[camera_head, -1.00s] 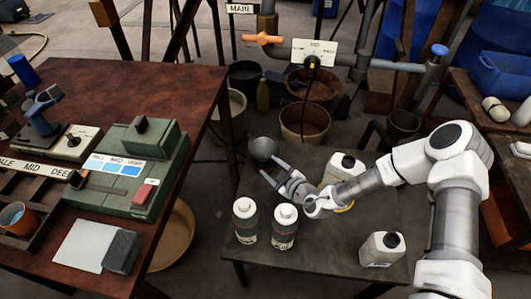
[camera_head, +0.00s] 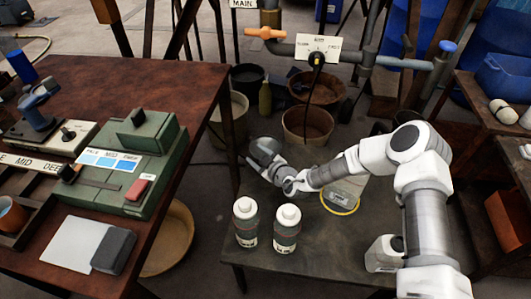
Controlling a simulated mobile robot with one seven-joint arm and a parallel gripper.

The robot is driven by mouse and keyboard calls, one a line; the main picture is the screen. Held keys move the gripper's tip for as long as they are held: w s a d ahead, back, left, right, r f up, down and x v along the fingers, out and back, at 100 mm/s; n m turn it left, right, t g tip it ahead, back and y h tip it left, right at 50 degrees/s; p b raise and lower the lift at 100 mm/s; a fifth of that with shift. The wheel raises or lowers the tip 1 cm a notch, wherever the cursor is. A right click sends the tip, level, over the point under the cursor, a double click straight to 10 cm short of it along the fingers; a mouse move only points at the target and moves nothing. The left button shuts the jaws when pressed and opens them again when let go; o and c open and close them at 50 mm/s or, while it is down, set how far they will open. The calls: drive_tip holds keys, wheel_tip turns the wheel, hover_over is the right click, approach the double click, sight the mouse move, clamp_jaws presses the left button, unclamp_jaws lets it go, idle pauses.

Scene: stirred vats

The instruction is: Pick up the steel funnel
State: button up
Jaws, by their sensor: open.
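The steel funnel (camera_head: 264,146) is a dark grey cone-like piece at the back left of the low dark table (camera_head: 320,262). My gripper (camera_head: 262,160) is at the funnel, with its fingers overlapping the funnel's near side in this view. The jaws are open. The gripper hides the lower part of the funnel, and I cannot tell whether the fingers touch it.
Two white-capped bottles (camera_head: 246,222) (camera_head: 287,228) stand in front of my gripper. A pale container (camera_head: 346,190) with a yellow ring is under my arm. A white jug (camera_head: 382,254) stands at right, partly behind my arm. A brown workbench (camera_head: 195,85) is at left.

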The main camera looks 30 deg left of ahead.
clamp_jaws()
idle(0.3)
